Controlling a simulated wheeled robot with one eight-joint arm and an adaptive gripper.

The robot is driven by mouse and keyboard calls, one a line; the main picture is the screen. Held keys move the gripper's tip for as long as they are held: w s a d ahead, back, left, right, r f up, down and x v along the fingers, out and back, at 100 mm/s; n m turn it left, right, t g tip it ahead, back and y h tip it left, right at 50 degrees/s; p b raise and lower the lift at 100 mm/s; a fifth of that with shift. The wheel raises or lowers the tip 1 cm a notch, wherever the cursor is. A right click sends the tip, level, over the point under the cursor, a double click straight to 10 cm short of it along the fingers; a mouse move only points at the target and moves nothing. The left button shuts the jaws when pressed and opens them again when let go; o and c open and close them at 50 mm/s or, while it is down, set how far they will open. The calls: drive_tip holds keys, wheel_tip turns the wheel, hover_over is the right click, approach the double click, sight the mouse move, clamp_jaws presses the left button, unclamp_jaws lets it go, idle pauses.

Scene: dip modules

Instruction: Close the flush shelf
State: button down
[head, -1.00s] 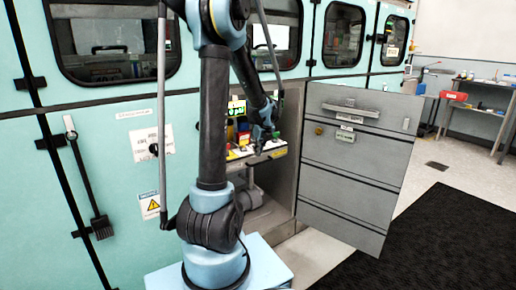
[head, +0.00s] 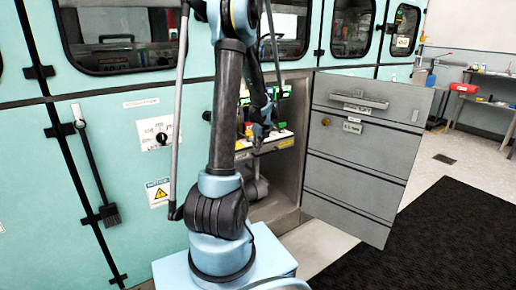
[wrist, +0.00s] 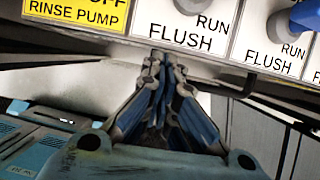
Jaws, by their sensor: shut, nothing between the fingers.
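The flush shelf (head: 284,142) is a pale panel with yellow and white labels, set in the open bay of the teal cabinet. In the wrist view its front edge (wrist: 130,25) carries labels reading "RINSE PUMP" and "RUN FLUSH", with part of a blue knob at the right. My gripper (wrist: 166,62) is shut and empty, its fingertips at the lower edge of the labelled front; I cannot tell whether they touch. In the head view my gripper (head: 264,135) is at the shelf front, and my arm hides part of the shelf.
A grey panelled door (head: 362,165) with a handle stands swung open right of the bay. A black mat (head: 440,235) lies on the floor at right. A workbench (head: 485,100) with a red bin stands farther back.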

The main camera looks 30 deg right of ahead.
sight(251, 144)
drive_tip(key=shift+w+a, duration=0.15)
drive_tip(key=shift+w, duration=1.15)
drive_tip(key=shift+w+a, duration=0.1)
drive_tip(key=shift+w, duration=1.15)
drive_tip(key=shift+s, duration=0.1)
drive_tip(key=shift+s+d, duration=0.1)
drive_tip(key=shift+s, duration=0.2)
drive_tip(key=s, duration=0.2)
drive_tip(key=s+r, duration=0.1)
drive_tip(key=shift+s+d, duration=0.1)
drive_tip(key=shift+s, duration=0.25)
drive_tip(key=v, duration=0.9)
